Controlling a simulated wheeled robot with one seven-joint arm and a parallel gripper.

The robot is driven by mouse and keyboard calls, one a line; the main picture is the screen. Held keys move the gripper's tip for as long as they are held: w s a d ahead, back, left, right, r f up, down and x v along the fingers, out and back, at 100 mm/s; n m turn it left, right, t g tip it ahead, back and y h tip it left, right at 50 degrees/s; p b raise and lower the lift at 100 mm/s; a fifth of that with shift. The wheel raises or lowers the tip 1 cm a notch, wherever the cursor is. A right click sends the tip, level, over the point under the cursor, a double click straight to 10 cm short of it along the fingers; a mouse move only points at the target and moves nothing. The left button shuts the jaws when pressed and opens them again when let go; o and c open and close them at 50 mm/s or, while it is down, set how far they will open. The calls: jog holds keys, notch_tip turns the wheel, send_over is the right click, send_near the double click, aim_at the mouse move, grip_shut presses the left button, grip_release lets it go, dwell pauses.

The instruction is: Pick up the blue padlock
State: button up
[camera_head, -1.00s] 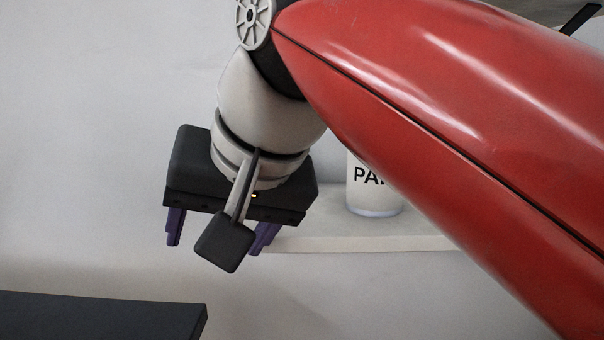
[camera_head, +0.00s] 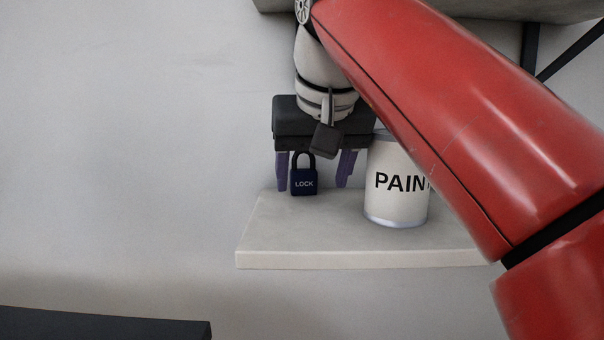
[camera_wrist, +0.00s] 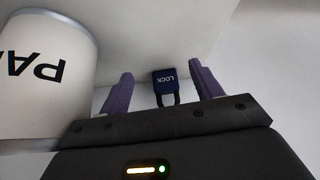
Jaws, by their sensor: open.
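In the wrist view, the padlock (camera_wrist: 164,80) shows between the two open fingers of my gripper (camera_wrist: 158,78), with gaps on both sides. The fingers do not appear to touch it. I cannot tell the exact depth between fingers and padlock.
A white can marked PAINT (camera_head: 395,200) stands on the shelf just right of my gripper; it is large at the left of the wrist view (camera_wrist: 40,85). A dark surface (camera_head: 100,325) is at the lower left. The shelf's left end is clear.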

aim_at(304, 170)
jog(key=w, duration=0.4)
jog(key=w+a+p, duration=0.1)
jog(key=shift+w+f, duration=0.5)
jog(key=shift+f, duration=0.05)
jog(key=shift+c, duration=0.5)
jog(key=c, duration=1)
jog(key=shift+r, duration=0.2)
jog(key=shift+r+p, duration=0.45)
jog(key=shift+p, duration=0.35)
jog(key=shift+r, duration=0.2)
